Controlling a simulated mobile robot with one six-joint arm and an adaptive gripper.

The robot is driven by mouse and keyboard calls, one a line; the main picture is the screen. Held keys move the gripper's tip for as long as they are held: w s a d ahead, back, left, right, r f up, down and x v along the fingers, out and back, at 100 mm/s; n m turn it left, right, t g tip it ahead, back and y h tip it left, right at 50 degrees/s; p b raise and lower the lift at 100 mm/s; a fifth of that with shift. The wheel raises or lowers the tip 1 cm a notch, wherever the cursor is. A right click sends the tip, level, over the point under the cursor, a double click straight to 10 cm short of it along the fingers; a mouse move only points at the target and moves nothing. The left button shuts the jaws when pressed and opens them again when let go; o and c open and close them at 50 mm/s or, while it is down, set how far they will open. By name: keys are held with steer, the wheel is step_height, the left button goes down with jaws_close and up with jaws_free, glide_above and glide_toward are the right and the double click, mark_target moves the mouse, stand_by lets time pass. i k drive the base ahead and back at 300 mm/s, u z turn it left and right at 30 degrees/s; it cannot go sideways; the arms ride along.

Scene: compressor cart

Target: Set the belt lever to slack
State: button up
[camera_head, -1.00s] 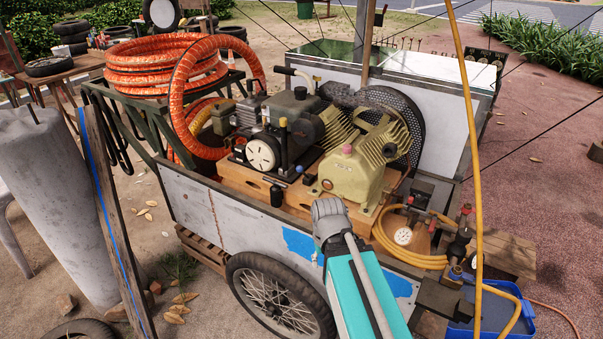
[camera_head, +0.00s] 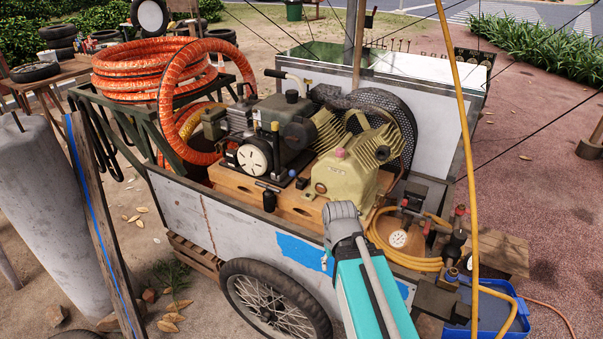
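The compressor cart (camera_head: 225,222) carries a dark engine (camera_head: 288,125) and an olive-yellow compressor (camera_head: 350,165) on a wooden base (camera_head: 295,205). A black-mesh belt guard (camera_head: 396,110) stands behind the compressor. A short lever with a black knob (camera_head: 269,201) sticks out at the base's front. A rod with a cream-coloured grip and black end (camera_head: 277,74) stands out behind the engine. No label shows which one is the belt lever, so I cannot tell its setting. My teal and grey arm reaches up from the bottom, in front of the cart; no gripper fingers show.
Orange hose coils (camera_head: 150,68) lie on a green rack at the left. A concrete pillar (camera_head: 40,210) and a plank (camera_head: 105,240) stand at the left front. A yellow hose (camera_head: 462,150) hangs at the right, near a gauge (camera_head: 398,239) and a blue crate (camera_head: 490,325).

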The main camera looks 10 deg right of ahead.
mark_target(292, 172)
steer(key=z, duration=0.7)
steer(key=k, duration=0.9)
steer(key=u, duration=0.7)
steer(key=i, duration=1)
steer(key=z, duration=0.05)
